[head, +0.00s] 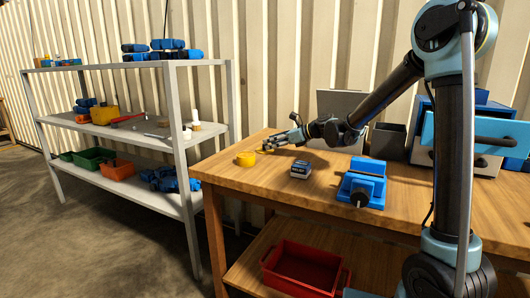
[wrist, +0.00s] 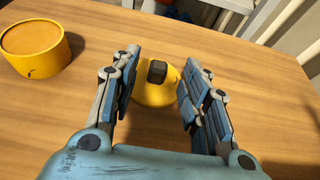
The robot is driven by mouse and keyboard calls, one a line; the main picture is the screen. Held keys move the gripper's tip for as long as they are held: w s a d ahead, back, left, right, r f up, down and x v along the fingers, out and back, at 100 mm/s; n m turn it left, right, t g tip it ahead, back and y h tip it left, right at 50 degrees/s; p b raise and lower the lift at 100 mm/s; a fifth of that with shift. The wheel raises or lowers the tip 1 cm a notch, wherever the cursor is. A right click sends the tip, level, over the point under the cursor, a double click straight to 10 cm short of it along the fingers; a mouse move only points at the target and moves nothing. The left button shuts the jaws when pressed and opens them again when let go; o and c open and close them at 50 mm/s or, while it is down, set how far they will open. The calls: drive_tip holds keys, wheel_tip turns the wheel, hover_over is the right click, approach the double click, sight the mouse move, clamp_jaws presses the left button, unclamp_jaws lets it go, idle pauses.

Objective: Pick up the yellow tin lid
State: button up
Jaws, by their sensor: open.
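The yellow tin lid (wrist: 146,97) lies on the wooden table, round, with a dark block-like knob (wrist: 157,72) on top. In the head view a small yellow part of the lid (head: 268,150) shows beneath my gripper (head: 270,143). In the wrist view my gripper (wrist: 161,62) is open, with one finger on each side of the lid and its knob. I see no clear contact with the knob. A round yellow tin (wrist: 35,50) stands apart to the left of the lid; it also shows in the head view (head: 246,160).
On the table, a small dark blue box (head: 301,170) and a blue vise (head: 362,184) stand right of the lid. Grey bins (head: 387,141) and a blue-drawer cabinet stand behind. A red crate (head: 305,270) sits on the lower shelf. A grey shelf rack (head: 130,133) stands left.

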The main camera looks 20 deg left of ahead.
drive_tip(key=x, duration=0.2)
drive_tip(key=shift+a+f, duration=0.3)
clamp_jaws()
drive_tip(key=shift+r, duration=0.1)
